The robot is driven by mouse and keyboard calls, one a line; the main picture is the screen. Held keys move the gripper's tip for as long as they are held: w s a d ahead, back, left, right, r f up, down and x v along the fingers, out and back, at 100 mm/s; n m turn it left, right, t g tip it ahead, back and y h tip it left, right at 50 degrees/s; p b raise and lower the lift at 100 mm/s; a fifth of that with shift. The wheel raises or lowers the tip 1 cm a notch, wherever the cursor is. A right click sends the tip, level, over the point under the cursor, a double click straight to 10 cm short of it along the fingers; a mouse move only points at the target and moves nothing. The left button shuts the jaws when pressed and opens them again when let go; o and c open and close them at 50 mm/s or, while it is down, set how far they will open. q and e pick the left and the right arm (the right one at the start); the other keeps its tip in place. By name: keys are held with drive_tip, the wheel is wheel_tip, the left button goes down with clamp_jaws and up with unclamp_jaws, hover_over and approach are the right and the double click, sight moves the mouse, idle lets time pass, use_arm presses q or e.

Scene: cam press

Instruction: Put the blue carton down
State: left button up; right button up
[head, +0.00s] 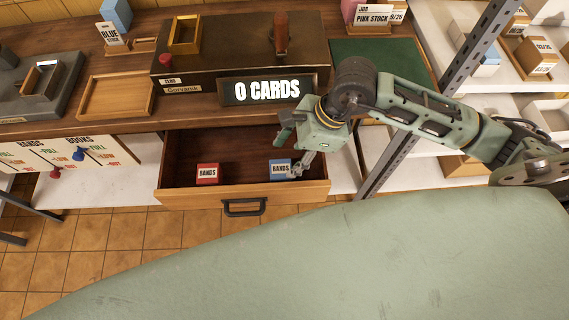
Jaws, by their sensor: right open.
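The blue carton (279,169), with a white BANDS label, is inside the open drawer (235,190), near its front right. It looks upright and seems to rest on the drawer floor. My right gripper (297,172) reaches down into the drawer at the carton's right side. Its jaws are open, right beside the carton; whether a finger touches it I cannot tell. The gripper hides part of the carton's right side. My left gripper is not in view.
A red BANDS carton (207,174) stands in the drawer's left part, with bare floor between the two. The counter above carries a 0 CARDS sign (266,90), a wooden tray (117,96) and a green mat (378,62). A grey shelf post (425,115) stands right of the drawer.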

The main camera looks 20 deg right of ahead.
drive_tip(key=shift+v, duration=2.2)
